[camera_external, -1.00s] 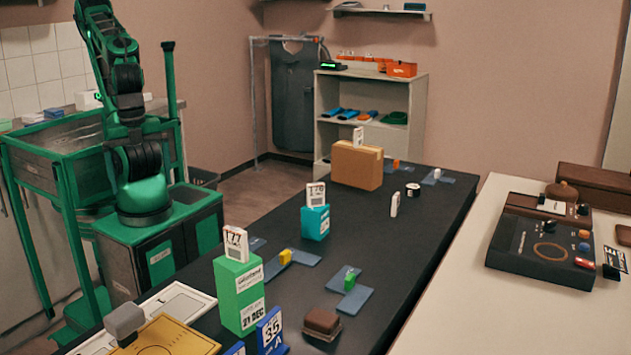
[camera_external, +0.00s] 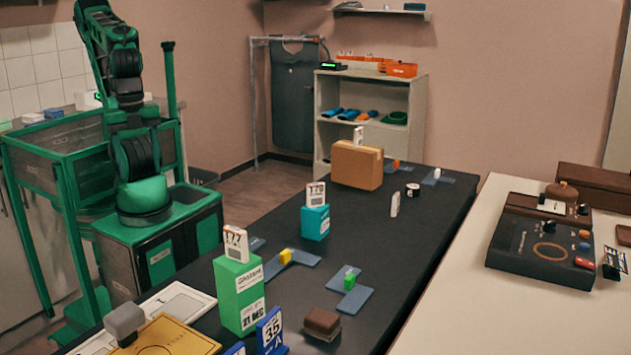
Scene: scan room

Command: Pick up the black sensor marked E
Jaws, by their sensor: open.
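A small black round piece (camera_external: 413,189) with a white patch stands on the dark table, toward its far end. It could be the black sensor, but I cannot read any letter E on it. A small white upright piece (camera_external: 395,204) stands just in front of it, to the left. My arm rises from its green base at the left, well away from the black piece. The arm's end runs up to the top edge of the picture, and I cannot see my gripper.
On the dark table (camera_external: 420,245) stand a cardboard box (camera_external: 357,166), a teal box (camera_external: 315,223), a tall green box (camera_external: 239,296) and a brown block (camera_external: 323,322). Blue-grey pads with small coloured blocks lie between. A pale counter (camera_external: 450,315) with a dark device (camera_external: 540,255) is at the right.

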